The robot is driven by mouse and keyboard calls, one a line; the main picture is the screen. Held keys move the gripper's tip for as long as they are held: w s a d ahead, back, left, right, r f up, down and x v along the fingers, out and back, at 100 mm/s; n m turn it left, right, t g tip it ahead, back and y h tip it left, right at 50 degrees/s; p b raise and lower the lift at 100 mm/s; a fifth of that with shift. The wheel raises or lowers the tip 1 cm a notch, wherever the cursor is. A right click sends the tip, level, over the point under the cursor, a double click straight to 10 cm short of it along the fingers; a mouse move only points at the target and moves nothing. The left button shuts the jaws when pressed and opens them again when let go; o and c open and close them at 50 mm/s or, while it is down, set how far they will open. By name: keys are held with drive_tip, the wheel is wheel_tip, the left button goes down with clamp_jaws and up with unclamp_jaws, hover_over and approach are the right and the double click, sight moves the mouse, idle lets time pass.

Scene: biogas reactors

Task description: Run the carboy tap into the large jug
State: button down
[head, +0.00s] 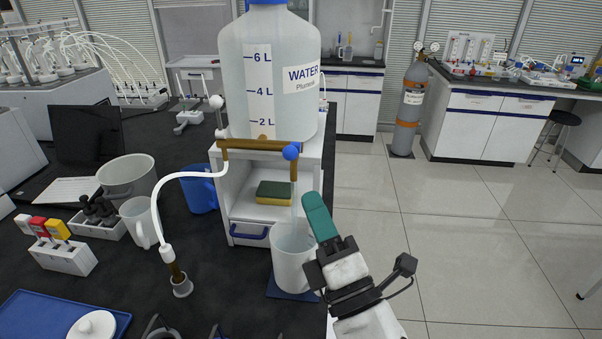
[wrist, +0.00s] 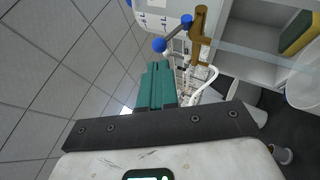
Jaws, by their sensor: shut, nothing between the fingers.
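The carboy (head: 268,80), labelled WATER with litre marks, stands on a white shelf unit. Its brown tap (head: 293,172) has a blue ball handle (head: 291,152); the tap (wrist: 201,24) and ball (wrist: 159,45) also show in the wrist view. A pale stream (head: 293,202) runs from the spout down into the large white jug (head: 292,262), which stands upright below; the jug's rim edge shows in the wrist view (wrist: 302,88). The level in the jug is unclear. My gripper (head: 312,200), with teal fingers, is shut and empty, right of the jug and below the ball, apart from both.
The jug is on a blue mat (head: 279,291) at the bench edge. A sponge (head: 273,194) lies on the shelf. A white hose (head: 157,205) curves left from the tap. A smaller jug (head: 139,222) and blue jug (head: 201,194) stand left.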

sight(295, 158)
drive_tip(key=x, duration=0.6)
drive_tip(key=shift+r+m, duration=0.25)
drive_tip(key=shift+m, duration=0.05)
idle(0.3)
